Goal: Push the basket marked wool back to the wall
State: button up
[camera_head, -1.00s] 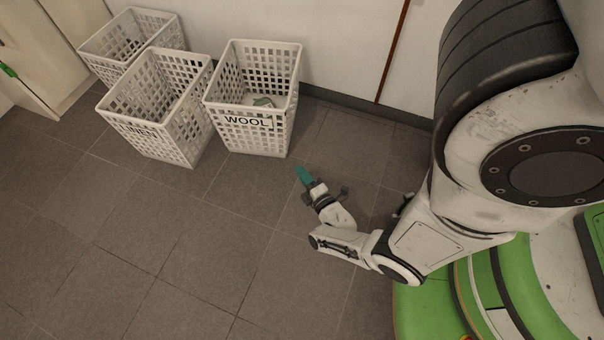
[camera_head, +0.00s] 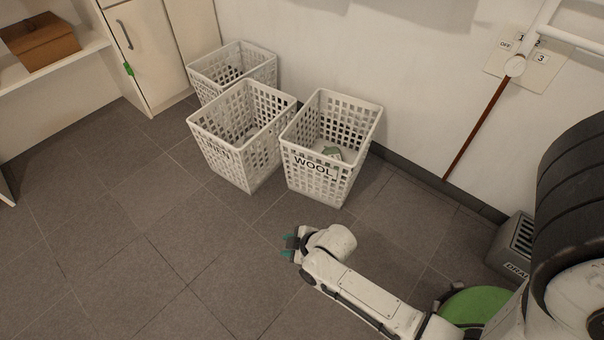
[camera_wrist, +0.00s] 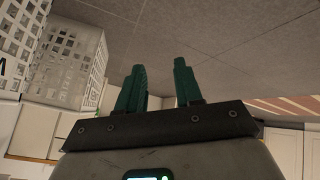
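The basket marked WOOL (camera_head: 314,181) is a white lattice basket standing upright on the floor in the head view, its label facing me.
The basket marked LINEN (camera_head: 232,160) stands close at the left of the wool basket, and another white basket (camera_head: 236,68) is behind it. A grey slotted box (camera_head: 513,246) is by the wall at right. The tiled floor (camera_head: 150,260) in front and left is clear.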

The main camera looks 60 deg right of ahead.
jog(key=s+a+r+m+g, duration=0.2)
jog(key=s+a+r+g, duration=0.1)
jog(key=s+r, duration=0.3)
jog(key=s+a+r+m+g, duration=0.3)
jog(key=s+r, duration=0.3)
jog(key=r, duration=0.2)
jog(key=shift+r+g+p, duration=0.2)
jog(key=shift+g+p, duration=0.2)
jog(key=shift+p, duration=0.05)
jog(key=shift+w+a, duration=0.1)
